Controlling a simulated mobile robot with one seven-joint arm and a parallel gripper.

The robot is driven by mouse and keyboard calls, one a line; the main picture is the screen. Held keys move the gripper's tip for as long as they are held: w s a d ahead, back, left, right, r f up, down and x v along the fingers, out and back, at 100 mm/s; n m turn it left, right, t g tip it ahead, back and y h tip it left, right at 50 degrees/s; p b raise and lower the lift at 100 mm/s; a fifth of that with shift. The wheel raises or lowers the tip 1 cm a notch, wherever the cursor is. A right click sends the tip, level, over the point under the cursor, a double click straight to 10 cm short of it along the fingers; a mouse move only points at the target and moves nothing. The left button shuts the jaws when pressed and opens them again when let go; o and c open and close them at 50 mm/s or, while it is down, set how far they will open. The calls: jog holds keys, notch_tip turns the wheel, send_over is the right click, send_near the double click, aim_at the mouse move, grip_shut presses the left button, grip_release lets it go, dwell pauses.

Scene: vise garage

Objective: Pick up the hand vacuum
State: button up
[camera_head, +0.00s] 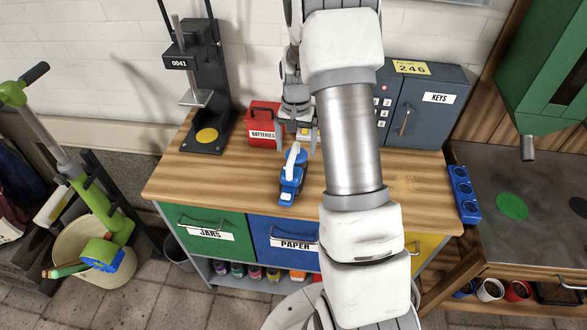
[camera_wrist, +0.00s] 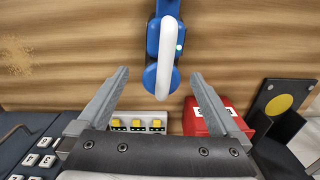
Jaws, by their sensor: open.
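The hand vacuum (camera_head: 291,183) is blue with a white looped handle. It lies on the wooden top of the workbench, near the front edge, in the head view. In the wrist view the hand vacuum (camera_wrist: 166,45) shows at the top centre, its white handle running down the middle. My gripper (camera_head: 300,135) is above the bench, just behind the vacuum in the head view. In the wrist view my gripper (camera_wrist: 160,82) is open, with its two fingers apart on either side of the vacuum's near end. Nothing is held. My arm hides part of the bench.
A red batteries box (camera_head: 263,123) stands close to the left of my gripper. A black stand (camera_head: 209,130) is further left. A blue holder (camera_head: 463,194) sits at the bench's right edge. The bench top left of the vacuum is clear.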

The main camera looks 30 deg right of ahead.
jog(key=shift+w+a+f+p, duration=0.15)
jog(key=shift+f+p, duration=0.15)
jog(key=shift+f, duration=1.35)
jog(key=shift+s+a+f+p, duration=0.1)
jog(key=shift+f+p, duration=0.15)
jog(key=shift+f, duration=1.4)
jog(key=shift+c, duration=0.2)
grip_shut()
jog(key=shift+w+r, duration=0.15)
